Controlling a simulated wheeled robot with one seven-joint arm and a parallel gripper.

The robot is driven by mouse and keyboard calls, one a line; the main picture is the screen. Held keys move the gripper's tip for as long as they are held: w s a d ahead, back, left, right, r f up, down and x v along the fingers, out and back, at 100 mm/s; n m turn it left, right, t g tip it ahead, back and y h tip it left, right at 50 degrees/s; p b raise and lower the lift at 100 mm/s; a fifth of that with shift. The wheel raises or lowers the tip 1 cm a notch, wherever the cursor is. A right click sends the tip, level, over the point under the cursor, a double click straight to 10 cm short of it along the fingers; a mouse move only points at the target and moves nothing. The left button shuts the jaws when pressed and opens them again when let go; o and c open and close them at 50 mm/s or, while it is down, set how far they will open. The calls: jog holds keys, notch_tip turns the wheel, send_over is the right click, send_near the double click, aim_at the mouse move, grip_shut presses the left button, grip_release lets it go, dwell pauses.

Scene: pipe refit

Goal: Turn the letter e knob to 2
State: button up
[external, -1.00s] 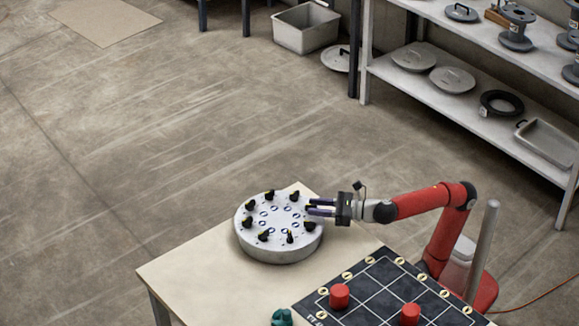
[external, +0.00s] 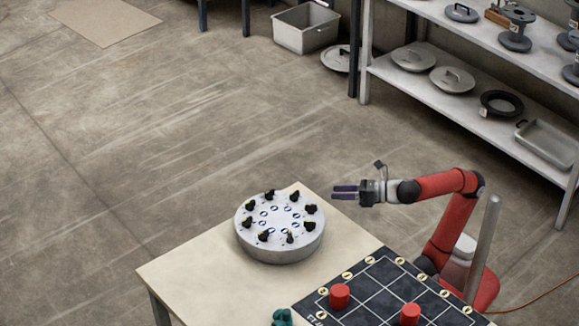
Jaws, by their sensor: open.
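A round grey-white knob panel (external: 282,252) stands on the table. Several black knobs ring its top, among them one at the right (external: 310,209), one at the front (external: 290,237) and one at the left (external: 247,222). The knob letters and dial numbers are too small to read, so I cannot tell which knob is letter e or where it points. My gripper (external: 344,192) is open and empty, above and to the right of the panel, apart from every knob. Its fingers point left.
The table (external: 190,268) is clear to the left of the panel. A black gridded board (external: 372,292) with red cylinders (external: 339,296) (external: 410,313) lies at the front right. A dark green object (external: 283,317) sits at the front edge. Shelves (external: 470,95) stand behind at the right.

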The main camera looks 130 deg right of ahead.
jog(key=s+d+r+m+y+p, duration=0.3)
jog(key=s+d+r+m, duration=0.1)
jog(key=m, duration=0.1)
jog(key=m+g+y+p, duration=0.2)
jog(key=m+y+p, duration=0.65)
jog(key=y, duration=0.95)
send_near(311, 208)
jog(key=shift+m+t+y, duration=0.25)
jog(key=shift+t+y, duration=0.05)
jog(key=x, duration=0.7)
jog(key=shift+w+a+f, duration=0.1)
jog(key=shift+w+f, duration=0.1)
jog(key=shift+f, duration=0.1)
jog(key=shift+c, duration=0.3)
jog(key=c, duration=0.9)
jog(key=shift+b, duration=0.35)
jog(key=shift+f, duration=0.1)
